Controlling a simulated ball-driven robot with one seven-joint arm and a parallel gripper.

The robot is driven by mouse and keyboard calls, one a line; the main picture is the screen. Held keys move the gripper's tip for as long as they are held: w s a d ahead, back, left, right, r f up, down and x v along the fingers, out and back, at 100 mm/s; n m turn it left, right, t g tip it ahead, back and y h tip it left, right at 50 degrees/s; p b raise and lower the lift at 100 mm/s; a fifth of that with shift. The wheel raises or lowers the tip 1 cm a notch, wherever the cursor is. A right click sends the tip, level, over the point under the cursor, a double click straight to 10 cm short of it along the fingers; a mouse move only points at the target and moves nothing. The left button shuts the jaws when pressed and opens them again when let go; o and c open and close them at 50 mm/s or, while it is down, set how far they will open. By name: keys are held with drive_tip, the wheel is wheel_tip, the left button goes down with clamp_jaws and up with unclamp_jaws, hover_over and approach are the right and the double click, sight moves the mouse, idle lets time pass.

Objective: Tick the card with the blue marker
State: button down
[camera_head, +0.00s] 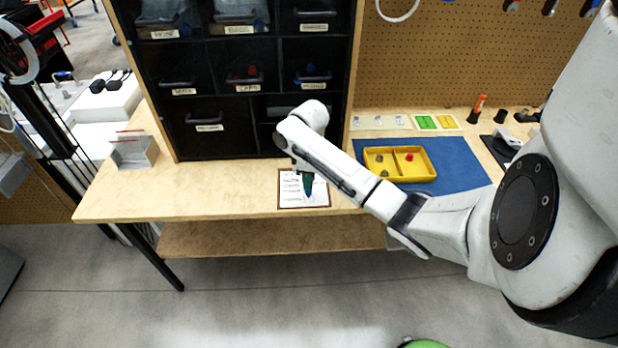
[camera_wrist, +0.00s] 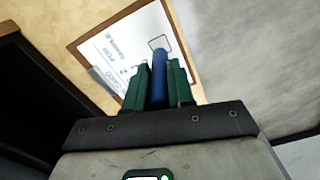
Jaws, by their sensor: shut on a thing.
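The card (camera_head: 319,198) is a white printed sheet on a brown-edged clipboard, lying on the wooden bench near its front edge. In the wrist view the card (camera_wrist: 123,50) shows printed lines and a square box outline. My gripper (camera_head: 306,181) is over the card, its green fingers (camera_wrist: 158,84) shut on the blue marker (camera_wrist: 160,66). The marker points down toward the card, and its far end appears close to the box in the wrist view. I cannot tell whether the tip touches the paper. In the head view the marker (camera_head: 308,192) is partly hidden by the fingers.
A black cabinet of labelled drawers (camera_head: 220,136) stands behind the card. A yellow divided tray (camera_head: 372,158) with small parts sits on a blue mat (camera_head: 455,164) to the right. A metal holder (camera_head: 133,150) stands at the left. The bench between holder and card is clear.

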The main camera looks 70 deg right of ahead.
drive_tip(key=shift+f, duration=0.5)
idle(0.4)
drive_tip(key=shift+a+f, duration=0.1)
drive_tip(key=shift+f, duration=0.05)
idle(1.5)
drive_tip(key=shift+r+p, duration=3.35)
drive_tip(key=shift+r, duration=0.25)
